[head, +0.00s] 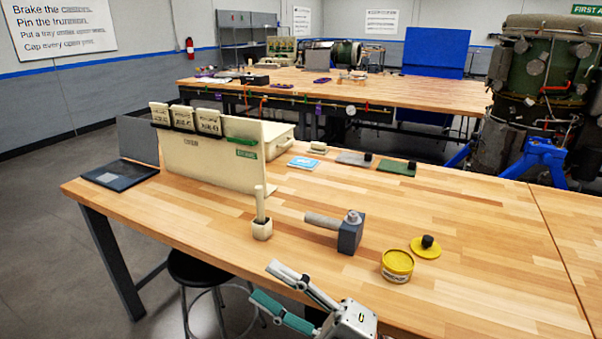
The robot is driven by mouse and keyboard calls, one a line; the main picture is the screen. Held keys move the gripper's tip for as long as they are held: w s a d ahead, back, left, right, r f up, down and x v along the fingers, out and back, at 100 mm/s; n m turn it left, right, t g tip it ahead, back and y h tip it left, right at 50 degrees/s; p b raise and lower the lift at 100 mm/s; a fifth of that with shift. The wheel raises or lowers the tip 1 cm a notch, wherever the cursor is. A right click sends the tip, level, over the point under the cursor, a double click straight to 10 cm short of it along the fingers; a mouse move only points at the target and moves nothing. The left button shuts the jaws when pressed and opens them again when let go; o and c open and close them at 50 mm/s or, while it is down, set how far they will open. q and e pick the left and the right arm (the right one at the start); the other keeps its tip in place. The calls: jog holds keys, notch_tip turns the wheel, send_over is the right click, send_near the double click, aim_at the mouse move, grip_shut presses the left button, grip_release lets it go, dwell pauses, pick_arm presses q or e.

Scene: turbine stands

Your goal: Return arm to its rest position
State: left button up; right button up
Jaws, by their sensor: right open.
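My right gripper (268,285) shows at the bottom middle of the head view, at the near edge of the wooden workbench (480,270). Its two fingers are spread apart with nothing between them. One finger has a teal pad and the other looks grey and white. A grey block with a rod (350,236) lies on the bench beyond the gripper, apart from it. A small cream holder with an upright rod (262,228) stands to the left of that block. My left gripper is not in the head view.
A yellow tin (397,266) and a yellow disc with a black knob (426,247) sit right of the gripper. A stool (195,268) is below the near edge. The bench's right front is clear.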

jog(key=w+d+f+m+t+h, duration=0.2)
jog(key=d+f+m+t+h, duration=0.2)
jog(key=d+f+m+h, duration=0.35)
jog(key=w+d+f+m+t+h, duration=0.25)
jog(key=d+f+m+h, duration=0.2)
jog(key=f+m, duration=0.5)
jog(key=s+d+f+m+g+h, duration=0.2)
jog(key=s+d+f, duration=0.4)
jog(key=f, duration=0.5)
jog(key=s+d+f+m+g+h, duration=0.2)
jog(key=s+d+f+m+h, duration=0.2)
jog(key=f, duration=0.7)
jog(key=s+d+m, duration=0.2)
jog(key=s+d, duration=0.1)
jog(key=s, duration=0.1)
jog(key=shift+s+d+h, duration=0.3)
